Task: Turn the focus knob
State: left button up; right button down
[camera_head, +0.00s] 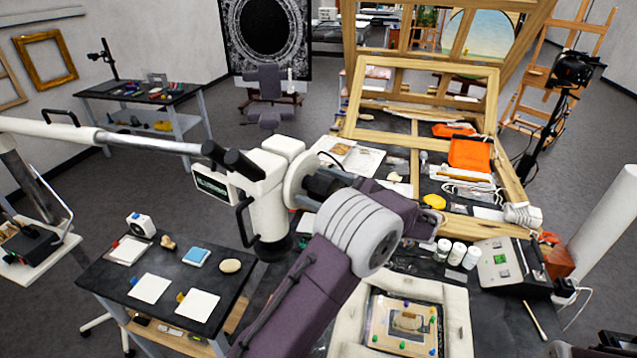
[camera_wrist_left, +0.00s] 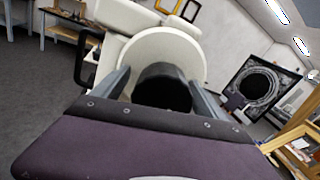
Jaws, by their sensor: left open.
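The microscope (camera_head: 268,200) is white, on a long arm reaching in from the left, with black eyepieces on top. Its focus knob (camera_wrist_left: 163,88) is a black cylinder in front of a round white disc (camera_wrist_left: 165,45); the disc (camera_head: 300,178) also shows in the head view. My left gripper (camera_head: 325,187) is at the microscope's right side. In the left wrist view its fingers (camera_wrist_left: 162,95) are apart, one on each side of the knob. I cannot tell whether they touch it. In the head view, the gripper and wrist partly hide the knob. My right gripper is not in view.
A small dark table (camera_head: 225,268) with pads and white cards stands at lower left. Right of my arm are white jars (camera_head: 457,253), a grey control box (camera_head: 507,262) and a padded frame (camera_head: 458,317). A wooden easel frame (camera_head: 420,68) leans behind.

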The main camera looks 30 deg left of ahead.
pick_arm(q)
jog(key=shift+w+d, duration=0.15)
jog(key=shift+d, duration=0.05)
jog(key=shift+c, duration=0.3)
jog(key=shift+w+f, duration=0.1)
jog(key=c, duration=1.3)
jog(key=shift+r+p, duration=0.25)
jog(key=shift+p, duration=0.35)
jog(key=m+p, duration=0.3)
jog(key=p, duration=0.2)
jog(key=shift+r+m, duration=0.1)
jog(key=shift+m, duration=0.2)
jog(key=shift+f+m+p, duration=0.2)
jog(key=shift+m+p, duration=0.9)
jog(key=shift+p, duration=0.25)
jog(key=o, duration=1.2)
jog(key=shift+o, duration=0.8)
